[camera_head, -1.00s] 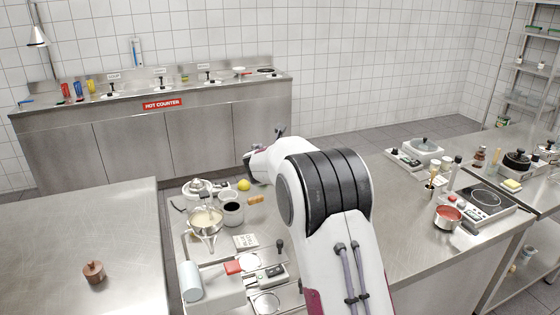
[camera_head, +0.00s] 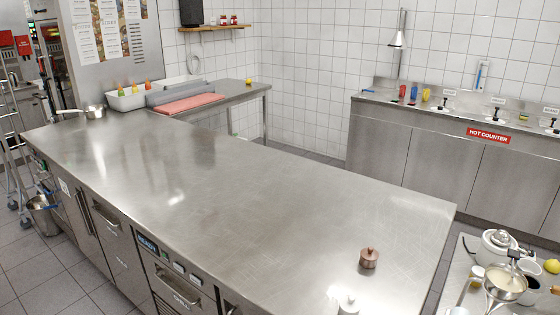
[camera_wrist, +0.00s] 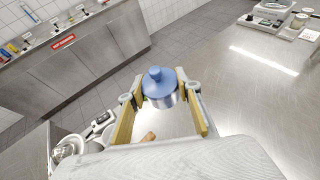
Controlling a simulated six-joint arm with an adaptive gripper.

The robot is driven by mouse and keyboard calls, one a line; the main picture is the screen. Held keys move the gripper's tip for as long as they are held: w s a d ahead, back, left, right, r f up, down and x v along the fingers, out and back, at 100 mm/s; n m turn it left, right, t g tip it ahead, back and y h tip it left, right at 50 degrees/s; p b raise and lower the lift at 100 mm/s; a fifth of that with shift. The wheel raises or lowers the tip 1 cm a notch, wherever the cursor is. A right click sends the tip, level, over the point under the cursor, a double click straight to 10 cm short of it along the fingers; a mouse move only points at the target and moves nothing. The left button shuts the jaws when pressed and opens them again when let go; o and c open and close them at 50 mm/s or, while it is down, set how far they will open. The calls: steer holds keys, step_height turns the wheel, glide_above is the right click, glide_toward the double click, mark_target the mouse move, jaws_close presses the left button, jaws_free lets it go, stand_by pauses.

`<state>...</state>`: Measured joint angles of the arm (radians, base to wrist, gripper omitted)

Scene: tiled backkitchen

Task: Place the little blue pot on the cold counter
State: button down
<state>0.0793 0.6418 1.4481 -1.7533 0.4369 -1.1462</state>
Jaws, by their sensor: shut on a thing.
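Neither the pot nor my gripper shows in the head view. A long steel counter (camera_head: 200,190) with drawers and a small lit panel on its front fills the middle of the head view; no sign on it reads clearly as cold counter. The back-right counter bears a red HOT COUNTER sign (camera_head: 488,135).
A small copper lidded pot (camera_head: 369,259) stands near the long counter's right end.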

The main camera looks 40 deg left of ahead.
steer(key=shift+r, duration=2.5)
steer(key=a+n+y, duration=1.1)
steer(key=a+y, duration=0.2)
steer(key=a, duration=3)
steer(key=s+a+n+g+y, duration=0.25)
steer(key=s+a, duration=0.35)
steer(key=a, duration=0.4)
steer(key=s+a+n+g+y, duration=0.2)
steer(key=s+a+n+y, duration=0.15)
steer(key=s+a, duration=0.4)
steer(key=s+a+f+n+g+y, duration=0.1)
steer(key=s+a+n+g, duration=0.5)
steer(key=s+a, duration=0.95)
step_height(320, 180, down, 12)
steer(key=shift+s+d+n+y, duration=0.25)
steer(key=shift+s+n+y, duration=0.05)
steer(key=shift+f, duration=3.05)
